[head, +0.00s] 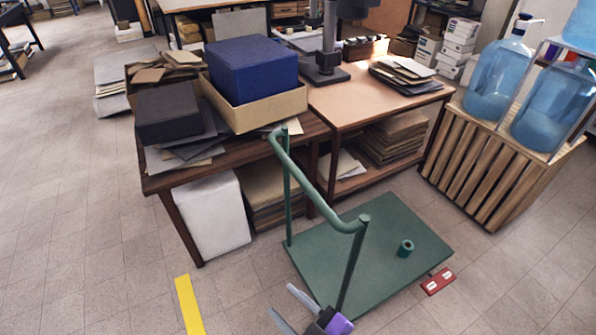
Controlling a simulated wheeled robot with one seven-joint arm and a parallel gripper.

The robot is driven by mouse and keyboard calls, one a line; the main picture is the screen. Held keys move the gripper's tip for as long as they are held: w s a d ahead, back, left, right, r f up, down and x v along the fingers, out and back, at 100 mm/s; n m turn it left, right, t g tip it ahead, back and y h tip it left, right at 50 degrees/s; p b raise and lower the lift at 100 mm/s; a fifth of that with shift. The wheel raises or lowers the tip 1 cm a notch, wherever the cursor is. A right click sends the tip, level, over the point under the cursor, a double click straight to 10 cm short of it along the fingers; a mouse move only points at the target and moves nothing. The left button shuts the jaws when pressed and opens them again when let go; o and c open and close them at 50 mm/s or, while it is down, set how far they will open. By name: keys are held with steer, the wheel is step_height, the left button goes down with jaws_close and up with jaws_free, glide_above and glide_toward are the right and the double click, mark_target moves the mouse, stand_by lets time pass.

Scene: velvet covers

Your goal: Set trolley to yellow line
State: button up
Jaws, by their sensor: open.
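The green trolley (340,262) stands on the tiled floor at the lower middle, in front of the tables. It has a flat deck and a tubular push handle (318,206) on two posts at its left side. The yellow line (188,304) is a short strip on the floor at the lower left, apart from the trolley's deck. My gripper (281,299) is at the bottom edge, left of the handle's near post. Its two grey fingers are spread and nothing shows between them. Whether it touches the trolley, I cannot tell.
A small green cylinder (406,248) stands on the deck. A red piece with white labels (437,281) is at the deck's right edge. Wooden tables (390,109) stand behind, and a slatted crate (490,170) with water bottles at right. The left floor is clear.

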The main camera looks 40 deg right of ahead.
steer(key=w+d+f+n+g+h+p, duration=0.1)
steer(key=w+d+n+h+p, duration=0.15)
steer(key=w, duration=0.85)
steer(key=m+g+h+p, duration=0.25)
steer(key=g+h, duration=0.35)
steer(key=h, duration=0.5)
glide_toward(298, 181)
steer(key=r+x, duration=0.1)
steer(key=x, duration=0.3)
steer(key=shift+w+d+f+n+p, duration=0.25)
steer(key=shift+d+f+n+p, duration=0.1)
steer(key=shift+d+f, duration=0.2)
steer(key=shift+p+x, duration=0.55)
steer(key=shift+x, duration=2.85)
steer(key=shift+f, duration=0.1)
jaws_close()
steer(key=shift+a, duration=0.1)
